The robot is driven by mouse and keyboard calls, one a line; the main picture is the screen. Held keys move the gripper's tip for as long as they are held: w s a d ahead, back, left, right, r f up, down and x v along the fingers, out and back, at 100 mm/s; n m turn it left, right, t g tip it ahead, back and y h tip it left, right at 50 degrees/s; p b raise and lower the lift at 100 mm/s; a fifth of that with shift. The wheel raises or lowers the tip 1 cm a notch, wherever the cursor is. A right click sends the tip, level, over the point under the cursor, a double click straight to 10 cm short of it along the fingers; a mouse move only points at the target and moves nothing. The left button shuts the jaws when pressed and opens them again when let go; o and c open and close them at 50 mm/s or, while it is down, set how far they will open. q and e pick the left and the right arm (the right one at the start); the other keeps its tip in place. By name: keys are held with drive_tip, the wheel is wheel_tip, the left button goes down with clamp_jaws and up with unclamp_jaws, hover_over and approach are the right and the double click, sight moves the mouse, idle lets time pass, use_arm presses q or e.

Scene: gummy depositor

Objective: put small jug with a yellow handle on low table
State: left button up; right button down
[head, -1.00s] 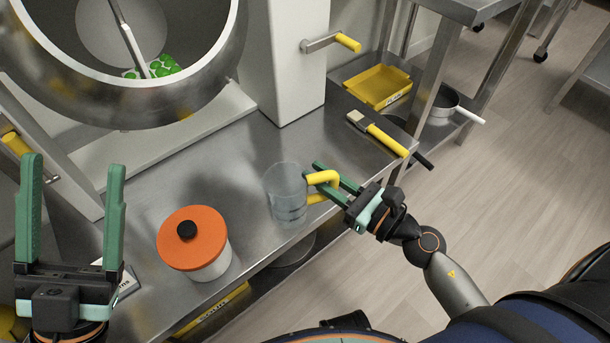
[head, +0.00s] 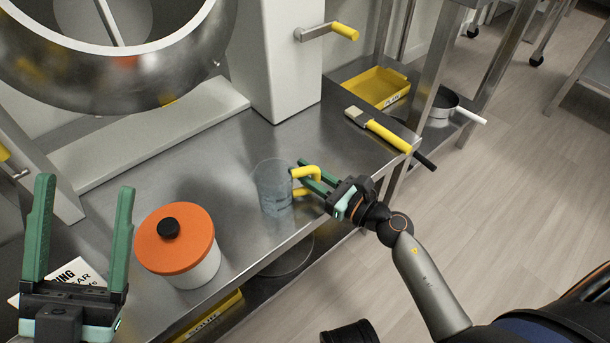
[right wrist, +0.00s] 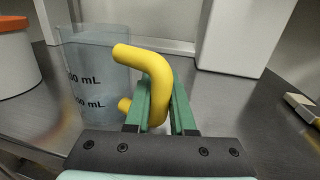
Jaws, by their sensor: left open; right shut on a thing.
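The small jug (head: 271,188) is clear, with a yellow handle (head: 318,172) on its right side. It stands upright at the front edge of the steel bench, or just above it; I cannot tell which. My right gripper (head: 314,180) is shut on the yellow handle. In the right wrist view the fingers (right wrist: 160,105) close around the handle, and the jug (right wrist: 95,75) shows mL marks. My left gripper (head: 80,235) is open and empty at the left, over the bench. I cannot pick out the low table with certainty.
A white pot with an orange lid (head: 175,240) stands left of the jug. A brush with a yellow handle (head: 378,130) lies near the bench's right end. A large steel drum (head: 110,75) is at the back left. A yellow tray (head: 377,87) and a pan (head: 442,103) sit beyond.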

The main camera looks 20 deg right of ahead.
drive_tip(key=shift+r, duration=0.1)
drive_tip(key=c, duration=0.8)
unclamp_jaws()
drive_tip(key=shift+o, duration=0.2)
